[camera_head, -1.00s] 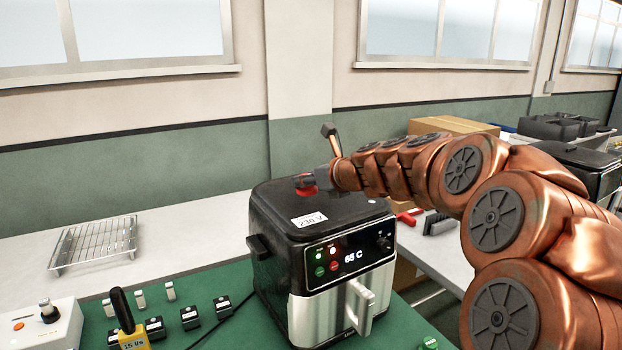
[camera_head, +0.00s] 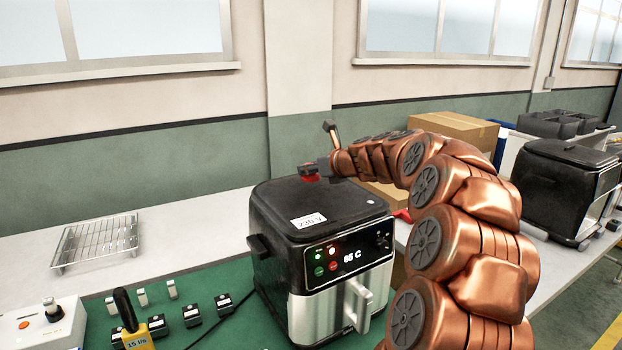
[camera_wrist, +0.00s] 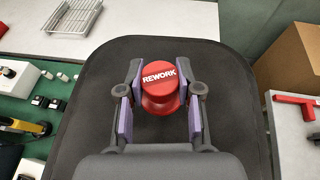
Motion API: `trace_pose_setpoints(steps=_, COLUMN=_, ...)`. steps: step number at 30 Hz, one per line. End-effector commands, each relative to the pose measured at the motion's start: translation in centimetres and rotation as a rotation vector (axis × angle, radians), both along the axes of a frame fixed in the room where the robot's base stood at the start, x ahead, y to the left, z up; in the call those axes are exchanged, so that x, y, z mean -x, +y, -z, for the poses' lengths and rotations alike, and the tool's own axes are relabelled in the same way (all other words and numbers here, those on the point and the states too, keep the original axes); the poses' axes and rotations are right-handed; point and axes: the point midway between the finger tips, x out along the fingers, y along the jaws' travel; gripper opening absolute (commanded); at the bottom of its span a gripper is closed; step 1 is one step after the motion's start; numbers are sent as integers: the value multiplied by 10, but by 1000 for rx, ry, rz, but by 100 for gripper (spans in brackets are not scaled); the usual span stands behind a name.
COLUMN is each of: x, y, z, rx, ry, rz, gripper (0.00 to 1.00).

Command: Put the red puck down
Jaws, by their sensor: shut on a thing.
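The red puck (camera_wrist: 158,72) has "REWORK" in white on its top. In the wrist view it sits between the purple pads of my gripper (camera_wrist: 160,108), which is shut on it. In the head view my gripper (camera_head: 314,169) and a bit of the red puck (camera_head: 309,179) are over the back part of the black lid of an air fryer (camera_head: 340,204). I cannot tell whether the puck's underside touches the lid. The fryer's display reads about 65 C.
A wire rack (camera_head: 97,243) lies on the table at left. Switches and a yellow-handled tool (camera_head: 135,335) are on the green mat. A cardboard box (camera_head: 455,130) and a second black fryer (camera_head: 568,188) stand at right. A red part (camera_wrist: 297,100) lies right of the lid.

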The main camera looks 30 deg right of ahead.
Motion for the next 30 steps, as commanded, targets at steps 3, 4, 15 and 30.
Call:
trace_pose_setpoints(steps=3, x=0, y=2, z=14, rx=-5, ry=2, rz=-3, gripper=0)
trace_pose_setpoints(steps=4, x=0, y=2, z=17, rx=-5, ry=1, rz=-3, gripper=0)
trace_pose_setpoints(steps=15, x=0, y=0, z=33, rx=1, ry=0, rz=0, gripper=0)
trace_pose_setpoints(steps=30, x=0, y=0, z=36, rx=0, ry=1, rz=-1, gripper=59)
